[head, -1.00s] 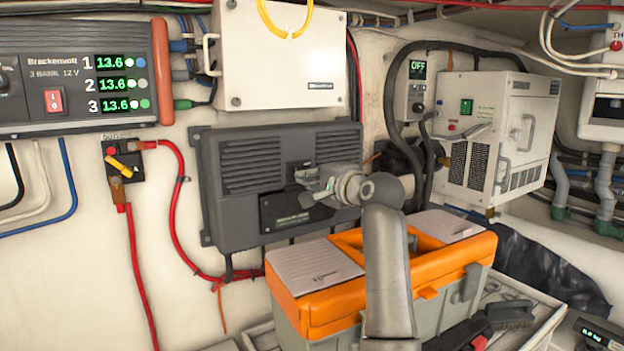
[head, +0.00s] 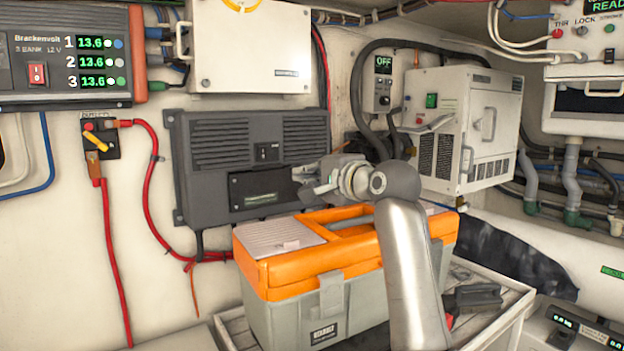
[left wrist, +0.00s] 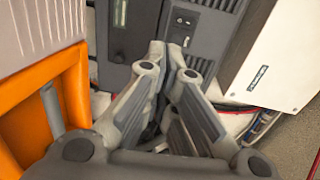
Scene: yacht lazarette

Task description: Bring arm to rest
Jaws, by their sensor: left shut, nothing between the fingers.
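My left gripper (head: 308,177) is in the middle of the head view, above the orange and grey toolbox (head: 292,270) and in front of the dark grey ribbed box (head: 215,140) on the wall. Its forearm rises from the bottom of the picture and hides part of the toolbox's right side. In the left wrist view its fingers (left wrist: 167,55) come together with nothing between them. The orange toolbox edge (left wrist: 30,112) lies to their left, and the grey box (left wrist: 205,22) is beyond the tips. My right gripper is in neither view.
The toolbox stands on a light tray-like surface (head: 507,318) with a dark tool (head: 474,297). A charger (head: 60,60) and a white box (head: 250,45) hang on the wall. A white cabinet (head: 465,125) stands at right. Red cables run down the left wall.

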